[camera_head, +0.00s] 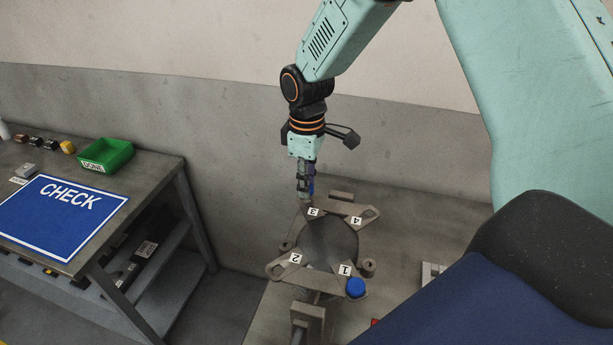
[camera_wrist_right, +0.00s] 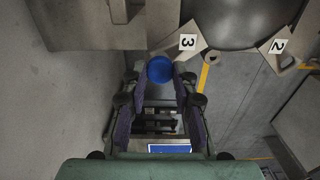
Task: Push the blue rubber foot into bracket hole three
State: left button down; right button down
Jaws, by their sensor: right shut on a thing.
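My right gripper (camera_head: 305,188) points down and is shut on a blue rubber foot (camera_head: 311,187), mostly hidden by the fingers in the head view. In the right wrist view the round blue foot (camera_wrist_right: 159,69) sits between the fingertips, right beside the arm labelled 3 (camera_wrist_right: 190,42). The grey bracket (camera_head: 284,272) has arms labelled 1 to 4 around a dark round body. The gripper is at the far end of arm 3 (camera_head: 313,212); hole three is hidden, so contact cannot be told. Another blue foot (camera_head: 356,287) sits at the end of arm 1. My left gripper is not in view.
A metal workbench (camera_head: 150,172) stands at the left with a blue CHECK mat (camera_head: 60,217), a green DONE bin (camera_head: 106,155) and small parts. A grey wall rises behind the bracket. Open floor lies between bench and bracket.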

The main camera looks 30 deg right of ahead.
jog(key=shift+s+a+r, duration=0.15)
dwell(0.5)
jog(key=shift+p, duration=0.45)
jog(key=shift+w, duration=0.2)
jog(key=shift+s+p, duration=0.2)
jog(key=shift+p, duration=0.1)
dwell(0.5)
dwell(0.3)
jog(key=shift+p, duration=0.35)
